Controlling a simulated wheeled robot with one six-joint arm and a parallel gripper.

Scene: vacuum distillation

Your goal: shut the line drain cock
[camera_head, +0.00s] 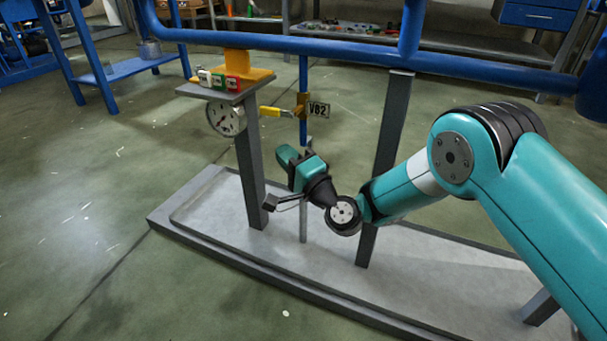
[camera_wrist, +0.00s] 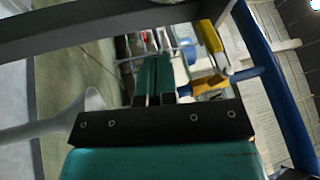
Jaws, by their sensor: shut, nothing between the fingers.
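The cock sits on a thin blue vertical pipe (camera_head: 303,75) beneath the thick blue line. Its brass body (camera_head: 301,106) carries a yellow lever (camera_head: 271,112) that points left, crosswise to the pipe. A tag (camera_head: 319,110) beside it seems to read VB2. My gripper (camera_head: 285,154) is below the lever, apart from it, with its fingers together and nothing between them. In the wrist view the gripper's teal fingers (camera_wrist: 155,78) lie side by side.
A pressure gauge (camera_head: 226,118) hangs at a grey post (camera_head: 250,165) left of the cock, under a plate with small coloured blocks (camera_head: 219,80). Another grey post (camera_head: 388,130) stands to the right. The thick blue pipe (camera_head: 350,50) runs overhead. A grey plinth (camera_head: 210,215) lies below.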

